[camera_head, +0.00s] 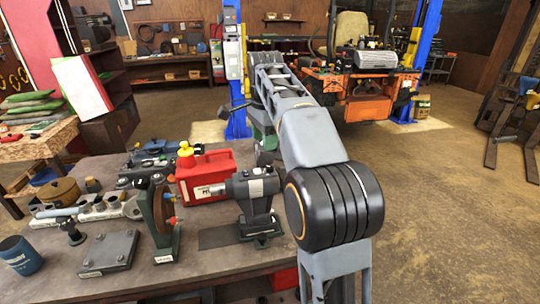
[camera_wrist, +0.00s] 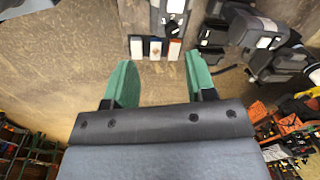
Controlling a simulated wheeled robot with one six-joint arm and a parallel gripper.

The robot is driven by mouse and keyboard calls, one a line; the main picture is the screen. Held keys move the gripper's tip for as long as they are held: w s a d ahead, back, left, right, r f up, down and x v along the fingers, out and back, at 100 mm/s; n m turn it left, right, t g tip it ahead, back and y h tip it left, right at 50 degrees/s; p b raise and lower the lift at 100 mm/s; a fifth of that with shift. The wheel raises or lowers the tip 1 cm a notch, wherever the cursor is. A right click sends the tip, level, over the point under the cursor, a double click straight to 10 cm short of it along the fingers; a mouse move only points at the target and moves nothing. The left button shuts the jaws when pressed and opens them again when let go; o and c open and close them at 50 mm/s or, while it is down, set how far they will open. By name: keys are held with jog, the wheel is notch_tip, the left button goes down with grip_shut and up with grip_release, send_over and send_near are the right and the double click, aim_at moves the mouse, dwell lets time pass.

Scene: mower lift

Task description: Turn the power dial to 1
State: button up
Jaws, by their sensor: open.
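A grey control box (camera_head: 233,62) is mounted on the blue lift post (camera_head: 229,14), beyond the workbench in the head view. I cannot make out the power dial or its setting in either view. In the wrist view my gripper (camera_wrist: 160,78) has its two green fingers spread apart, with nothing between them. Beyond the fingertips is a short row of small white, blue and red blocks (camera_wrist: 155,48), beside a grey and black unit (camera_wrist: 170,14). I cannot tell whether this is the control box. My arm hides part of the area near the post in the head view.
An orange mower (camera_head: 358,98) is at the lift, behind my arm. The workbench (camera_head: 130,274) in front holds a red jug (camera_head: 206,174), a grey vise-like tool (camera_head: 252,190) and a blue cup (camera_head: 20,256). Open floor (camera_head: 445,200) lies to the right.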

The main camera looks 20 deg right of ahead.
aim_at(270, 167)
notch_tip(270, 167, up, 2)
jog(key=w+d+m, duration=0.2)
jog(key=d+m, duration=0.1)
jog(key=m, duration=0.1)
jog(key=shift+g, duration=0.3)
jog(key=f, duration=0.6)
jog(key=f+b, duration=0.1)
jog(key=f, duration=0.5)
jog(key=shift+w+a+f+b, duration=0.15)
jog(key=shift+a+f+b, duration=0.05)
jog(key=shift+f+b, duration=0.15)
jog(key=c, duration=0.9)
jog(key=shift+c, duration=0.2)
